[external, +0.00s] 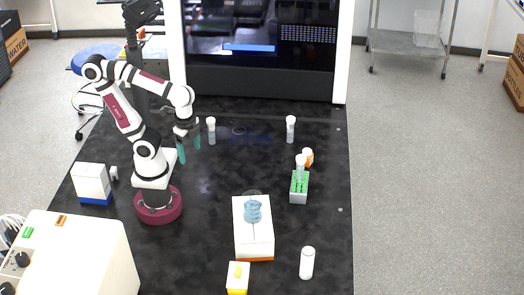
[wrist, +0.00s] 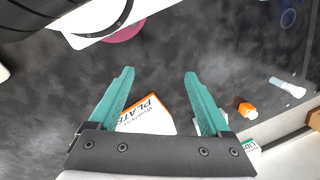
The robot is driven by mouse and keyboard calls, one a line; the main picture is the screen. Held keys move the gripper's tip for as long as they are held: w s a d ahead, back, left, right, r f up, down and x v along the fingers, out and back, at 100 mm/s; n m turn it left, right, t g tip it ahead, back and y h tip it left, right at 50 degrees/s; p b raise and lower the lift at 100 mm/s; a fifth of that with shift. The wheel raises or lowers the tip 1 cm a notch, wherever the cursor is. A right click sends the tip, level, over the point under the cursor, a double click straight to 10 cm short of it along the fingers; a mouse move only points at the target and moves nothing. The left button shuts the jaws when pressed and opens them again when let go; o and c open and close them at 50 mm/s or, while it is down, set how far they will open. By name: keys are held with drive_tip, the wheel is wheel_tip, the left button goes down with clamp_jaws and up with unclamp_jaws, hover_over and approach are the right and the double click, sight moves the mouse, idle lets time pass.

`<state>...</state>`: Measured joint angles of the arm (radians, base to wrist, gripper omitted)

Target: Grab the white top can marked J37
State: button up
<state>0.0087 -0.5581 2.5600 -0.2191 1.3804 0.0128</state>
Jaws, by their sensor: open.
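Several white-topped containers stand on the black bench, and no J37 mark can be read on any. In the external view, one greyish container with a white top (external: 211,131) stands just right of my gripper (external: 189,150). A similar one (external: 290,130) stands further right, near the machine. A white cylinder (external: 307,263) stands at the front right. Another white top (external: 300,161) shows at the green rack. My gripper's teal fingers are apart and empty above the bench. In the wrist view, the open gripper (wrist: 158,75) has bare dark bench between its fingertips.
A white box (external: 253,244) carries a blue-grey item (external: 253,212). A yellow-and-white box (external: 238,280) stands in front. A white-and-blue box (external: 92,182) is left of my base. The bench centre is clear.

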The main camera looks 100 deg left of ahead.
sight(308, 254)
idle(0.3)
wheel_tip(308, 254, up, 5)
drive_tip(key=w+d+n+t+h, duration=0.2)
drive_tip(key=w+d+t+h, duration=0.7)
drive_tip(key=w+d, duration=1.65)
wheel_tip(308, 254, down, 13)
drive_tip(key=n+t+y, duration=0.2)
drive_tip(key=t+y, duration=0.3)
drive_tip(key=y, duration=0.1)
drive_tip(key=shift+n, duration=0.3)
drive_tip(key=x, duration=1)
drive_tip(key=f+x, duration=0.1)
drive_tip(key=x, duration=0.4)
drive_tip(key=shift+d+f, duration=0.25)
drive_tip(key=shift+d, duration=0.1)
clamp_jaws()
